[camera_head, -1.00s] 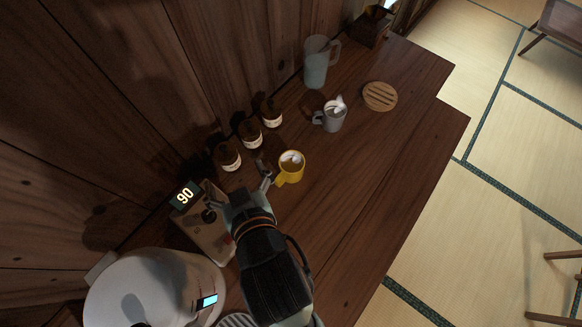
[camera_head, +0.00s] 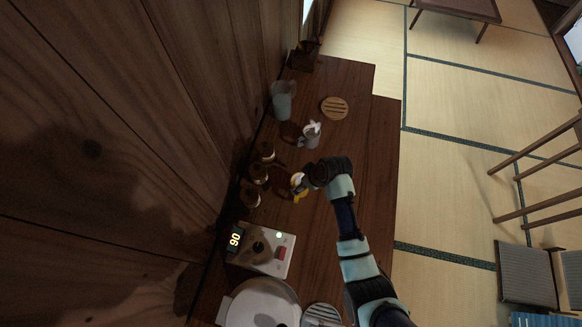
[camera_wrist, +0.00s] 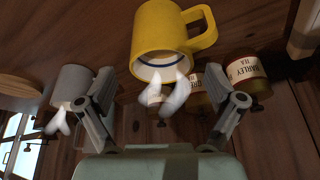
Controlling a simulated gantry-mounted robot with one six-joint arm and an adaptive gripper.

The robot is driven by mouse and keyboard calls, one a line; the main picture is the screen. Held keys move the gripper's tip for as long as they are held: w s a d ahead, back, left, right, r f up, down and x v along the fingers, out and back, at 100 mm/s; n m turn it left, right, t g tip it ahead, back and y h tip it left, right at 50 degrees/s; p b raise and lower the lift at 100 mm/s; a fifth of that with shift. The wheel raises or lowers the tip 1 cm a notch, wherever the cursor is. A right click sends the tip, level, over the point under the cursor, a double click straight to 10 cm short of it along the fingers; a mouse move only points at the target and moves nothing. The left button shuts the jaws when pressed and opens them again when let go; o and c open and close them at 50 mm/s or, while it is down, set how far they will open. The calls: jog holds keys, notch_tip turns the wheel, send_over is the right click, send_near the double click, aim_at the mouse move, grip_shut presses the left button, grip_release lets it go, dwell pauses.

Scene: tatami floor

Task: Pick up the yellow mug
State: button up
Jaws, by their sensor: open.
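The yellow mug (camera_head: 300,194) stands on the dark wooden counter, partly hidden by my gripper in the head view. In the wrist view the yellow mug (camera_wrist: 163,28) is at the top, its handle to the right. Its mouth shows a pale inside with a blue ring, and white pieces (camera_wrist: 165,94) stick out of it. My gripper (camera_wrist: 160,88) is open, one finger at each side of the picture, with the mug ahead and nothing clasped. In the head view my gripper (camera_head: 307,184) is right beside the mug; contact cannot be told.
Several dark labelled jars (camera_head: 257,173) line the wall side. A grey mug (camera_head: 309,136) with white contents, a tall pale jug (camera_head: 283,100) and a round slatted trivet (camera_head: 335,108) stand farther back. A scale (camera_head: 262,250) reading 90 is nearer. The counter's right strip is clear.

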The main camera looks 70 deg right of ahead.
aim_at(298, 183)
jog(key=b+x, duration=0.1)
jog(key=x, duration=0.6)
jog(key=shift+f, duration=0.1)
jog(key=c, duration=1.4)
jog(key=shift+c, duration=0.2)
jog(key=shift+r, duration=0.6)
grip_shut()
notch_tip(298, 183, up, 19)
jog(key=p, duration=0.3)
